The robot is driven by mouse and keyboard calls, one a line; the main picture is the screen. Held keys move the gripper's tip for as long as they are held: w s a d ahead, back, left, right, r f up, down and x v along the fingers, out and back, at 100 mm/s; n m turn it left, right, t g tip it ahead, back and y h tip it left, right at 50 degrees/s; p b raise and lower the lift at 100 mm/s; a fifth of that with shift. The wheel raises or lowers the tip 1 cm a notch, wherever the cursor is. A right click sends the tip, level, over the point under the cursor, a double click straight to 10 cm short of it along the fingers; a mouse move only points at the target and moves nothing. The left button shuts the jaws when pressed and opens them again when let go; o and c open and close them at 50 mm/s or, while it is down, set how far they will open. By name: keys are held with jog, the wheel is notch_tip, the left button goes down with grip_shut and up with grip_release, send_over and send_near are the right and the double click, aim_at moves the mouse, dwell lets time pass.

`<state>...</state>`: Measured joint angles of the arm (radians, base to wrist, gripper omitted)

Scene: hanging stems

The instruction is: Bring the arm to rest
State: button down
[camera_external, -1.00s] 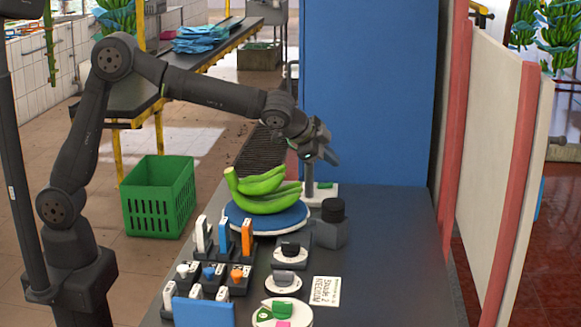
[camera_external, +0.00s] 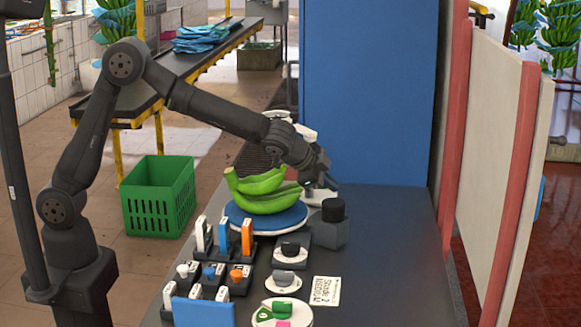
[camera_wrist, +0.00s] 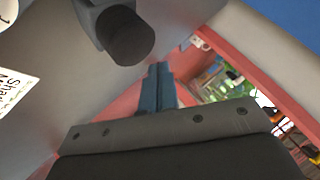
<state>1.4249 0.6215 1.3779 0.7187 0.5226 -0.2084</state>
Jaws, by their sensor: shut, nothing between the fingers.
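My gripper (camera_external: 325,181) is over the far part of the dark table, just right of the green bananas (camera_external: 262,190) and above the dark bottle. Its fingers are small and partly dark against the table in the external view. In the wrist view the two blue-grey fingers (camera_wrist: 158,88) lie side by side, closed, with nothing between them. The arm is bent, with its forearm sloping down to the right. The bananas lie on a round blue plate (camera_external: 238,219), apart from my gripper.
A dark bottle with a black cap (camera_external: 332,222) stands close below my gripper; a dark round cap shows in the wrist view (camera_wrist: 130,38). Several tags and tools stand in holders (camera_external: 224,238) at the near left. A white card (camera_external: 326,291) lies right of them. The table's right side is clear.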

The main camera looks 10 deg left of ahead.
notch_tip(320, 180, up, 7)
notch_tip(320, 180, down, 5)
jog(key=shift+f, duration=0.2)
jog(key=s+a+r+n+g+y, duration=0.2)
jog(key=a+r, duration=0.3)
jog(key=r, duration=0.5)
jog(key=shift+s+r+y, duration=0.15)
jog(key=shift+r+y, duration=0.1)
jog(key=shift+y, duration=0.15)
